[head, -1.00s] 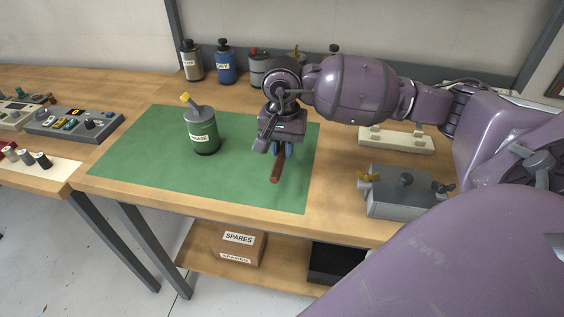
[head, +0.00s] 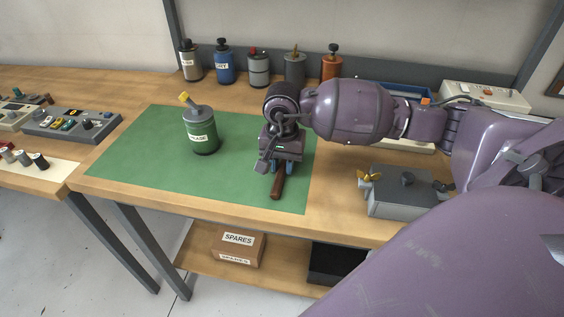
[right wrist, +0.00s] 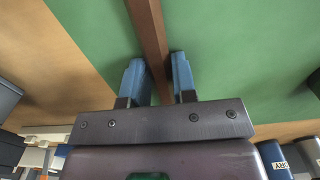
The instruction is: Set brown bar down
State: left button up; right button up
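The brown bar (head: 278,187) is at the right part of the green mat (head: 150,170), with its near end pointing to the mat's front edge. I cannot tell whether it touches the mat or is just above it. My right gripper (head: 277,167) points down over it and is shut on it. The bar's far part is hidden under the gripper in the head view. My left gripper is not in view.
A green labelled canister (head: 202,132) stands on the mat to the left of my gripper. A grey box with yellow wing knobs (head: 402,192) is to the right. Several canisters (head: 259,68) line the back. The mat's left and front parts are clear.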

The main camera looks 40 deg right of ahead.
aim_at(283, 165)
jog(key=o, duration=0.3)
jog(key=shift+r, duration=0.1)
jog(key=shift+r, duration=0.25)
notch_tip(283, 165, up, 12)
jog(key=shift+f+p, duration=0.15)
jog(key=shift+p, duration=0.2)
dwell(0.4)
